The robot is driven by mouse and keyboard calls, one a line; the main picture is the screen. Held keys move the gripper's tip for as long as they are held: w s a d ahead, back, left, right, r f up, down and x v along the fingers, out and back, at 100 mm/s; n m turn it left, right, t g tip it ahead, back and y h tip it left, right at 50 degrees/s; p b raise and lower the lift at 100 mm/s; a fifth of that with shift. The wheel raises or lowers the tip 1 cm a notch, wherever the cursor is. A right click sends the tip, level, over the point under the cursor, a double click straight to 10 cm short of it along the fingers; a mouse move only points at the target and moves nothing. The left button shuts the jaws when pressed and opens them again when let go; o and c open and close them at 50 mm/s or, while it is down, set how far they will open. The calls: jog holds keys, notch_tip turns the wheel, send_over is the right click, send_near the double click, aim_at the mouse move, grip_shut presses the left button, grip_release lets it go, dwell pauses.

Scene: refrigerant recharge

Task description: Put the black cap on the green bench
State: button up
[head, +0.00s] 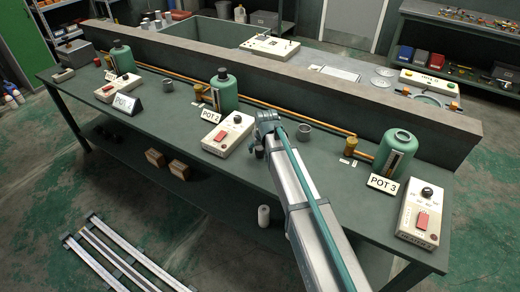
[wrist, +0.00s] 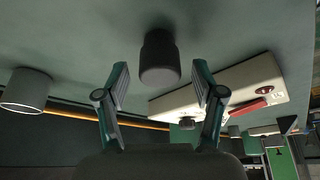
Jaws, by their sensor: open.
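The black cap (wrist: 160,58) is a dark, round, stepped piece in the wrist view, where the scene appears upside down. It seems to stand upright on the green bench top (wrist: 75,35), with a dark shadow at its base; exact contact is unclear. My gripper (wrist: 161,84) is open, one finger on each side of the cap, with visible gaps. In the head view my gripper (head: 268,124) is low over the middle of the green bench (head: 170,119), right of the POT 2 control box (head: 228,133). The cap is not clearly distinguishable there.
A grey cup (head: 304,131) stands right of my gripper; it shows at left in the wrist view (wrist: 25,90). Green canisters (head: 223,90) and a copper pipe (head: 310,121) line the back, before a low wall. Bare bench lies left of the POT 2 box.

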jog(key=b+v, duration=0.2)
jog(key=v, duration=0.9)
jog(key=shift+s, duration=0.1)
